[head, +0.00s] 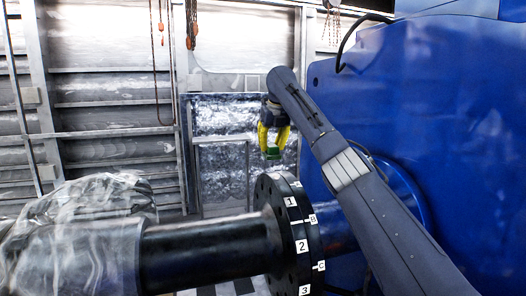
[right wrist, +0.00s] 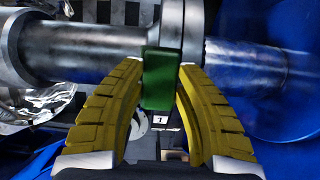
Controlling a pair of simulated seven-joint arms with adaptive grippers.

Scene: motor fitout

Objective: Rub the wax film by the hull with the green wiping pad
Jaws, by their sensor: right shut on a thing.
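My right gripper (head: 273,146) has yellow fingers and is shut on the green wiping pad (head: 270,153). It holds the pad in the air above and behind the black flange (head: 281,215). In the right wrist view the pad (right wrist: 160,80) sits upright between the yellow fingertips, in front of the shaft and flange. The pad covers part of the shaft there, and I cannot tell whether it touches anything. I cannot clearly make out the wax film; the bare shaft (right wrist: 265,68) right of the flange has a streaky sheen. My left gripper is not in view.
A big blue housing (head: 440,110) fills the right side. A black shaft (head: 205,250) runs left from the flange, which bears numbered labels, to a plastic-wrapped part (head: 75,235). Chains and hooks (head: 191,25) hang at the back. A metal wall (head: 110,90) stands behind.

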